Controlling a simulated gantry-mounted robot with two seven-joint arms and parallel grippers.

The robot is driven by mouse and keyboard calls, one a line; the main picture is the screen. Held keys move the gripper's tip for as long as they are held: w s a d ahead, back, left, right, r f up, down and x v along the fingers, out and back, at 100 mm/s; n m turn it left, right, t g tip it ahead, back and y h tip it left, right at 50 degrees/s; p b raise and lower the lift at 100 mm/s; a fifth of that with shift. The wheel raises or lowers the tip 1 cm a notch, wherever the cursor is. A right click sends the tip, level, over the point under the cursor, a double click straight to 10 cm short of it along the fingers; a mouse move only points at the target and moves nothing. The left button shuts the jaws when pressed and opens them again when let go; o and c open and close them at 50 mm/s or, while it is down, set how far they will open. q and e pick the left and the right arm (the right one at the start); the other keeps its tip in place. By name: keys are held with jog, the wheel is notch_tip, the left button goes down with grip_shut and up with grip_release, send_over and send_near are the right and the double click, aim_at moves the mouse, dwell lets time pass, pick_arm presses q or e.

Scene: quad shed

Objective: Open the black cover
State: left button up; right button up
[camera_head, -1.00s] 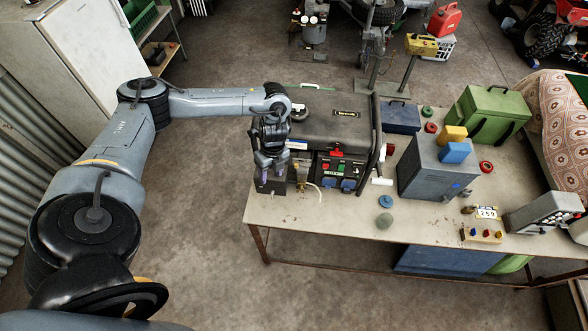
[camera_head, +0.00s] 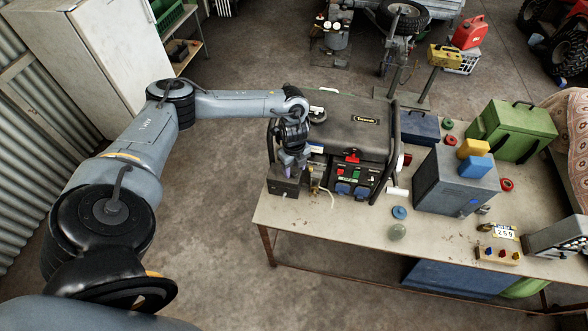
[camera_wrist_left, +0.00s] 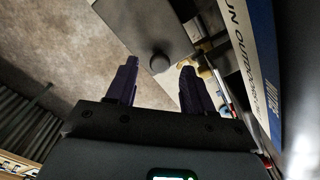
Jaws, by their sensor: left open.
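A dark box (camera_head: 284,184) stands at the left front corner of the generator (camera_head: 352,128) on the workbench. I take its dark face to be the black cover; I cannot tell for certain. In the left wrist view a dark grey panel (camera_wrist_left: 133,28) carries a round knob (camera_wrist_left: 159,63). My left gripper (camera_head: 292,170) points down over the box. In the left wrist view its two purple fingers (camera_wrist_left: 160,66) are spread apart, with the knob showing between their tips and nothing clamped. Whether the fingers touch the panel is unclear. My right gripper is not in view.
The generator's panel with blue sockets (camera_head: 350,189) lies just right of my gripper. A grey metal box (camera_head: 452,184) and a green case (camera_head: 512,130) stand farther right on the workbench (camera_head: 325,233). The floor left of the bench is clear.

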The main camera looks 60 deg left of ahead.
pick_arm(q)
jog(key=shift+f, duration=0.85)
grip_shut()
